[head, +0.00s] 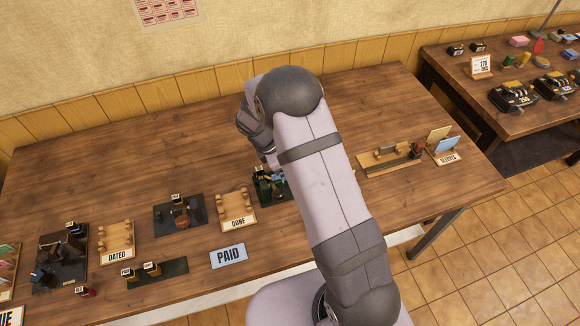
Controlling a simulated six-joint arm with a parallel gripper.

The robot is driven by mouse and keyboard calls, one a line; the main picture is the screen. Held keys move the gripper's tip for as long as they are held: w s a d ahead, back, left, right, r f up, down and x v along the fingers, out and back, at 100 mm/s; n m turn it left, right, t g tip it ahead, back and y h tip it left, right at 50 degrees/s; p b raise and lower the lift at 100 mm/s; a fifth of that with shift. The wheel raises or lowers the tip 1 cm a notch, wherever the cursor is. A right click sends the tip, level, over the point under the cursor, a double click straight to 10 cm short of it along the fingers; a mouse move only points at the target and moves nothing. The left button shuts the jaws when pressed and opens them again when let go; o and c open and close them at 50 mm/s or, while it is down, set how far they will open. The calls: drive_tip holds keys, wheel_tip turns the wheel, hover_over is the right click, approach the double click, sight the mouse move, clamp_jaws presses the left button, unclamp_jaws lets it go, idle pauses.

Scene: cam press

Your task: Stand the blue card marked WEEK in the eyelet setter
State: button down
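My gripper (271,163) points down over a dark green device (266,190) near the middle of the table, which may be the eyelet setter. My arm covers the right part of this device and most of the gripper. A small bluish patch shows at the device just under the gripper; I cannot tell whether it is a card or whether the gripper holds it. A light blue card (447,145) leans in the wooden stand marked RESERVED (446,158) at the right. No WEEK marking is readable on any card.
A PAID plate (228,255) lies at the front. Wooden racks marked DONE (238,210) and DATED (116,241) stand left of my arm, with a dark tray (180,214) between them. A black press (60,258) stands far left. The back of the table is clear.

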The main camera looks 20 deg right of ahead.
drive_tip(key=shift+f, duration=0.25)
drive_tip(key=c, duration=1.4)
unclamp_jaws()
drive_tip(key=shift+r, duration=0.2)
drive_tip(key=shift+r+p, duration=3.05)
drive_tip(key=shift+r, duration=0.3)
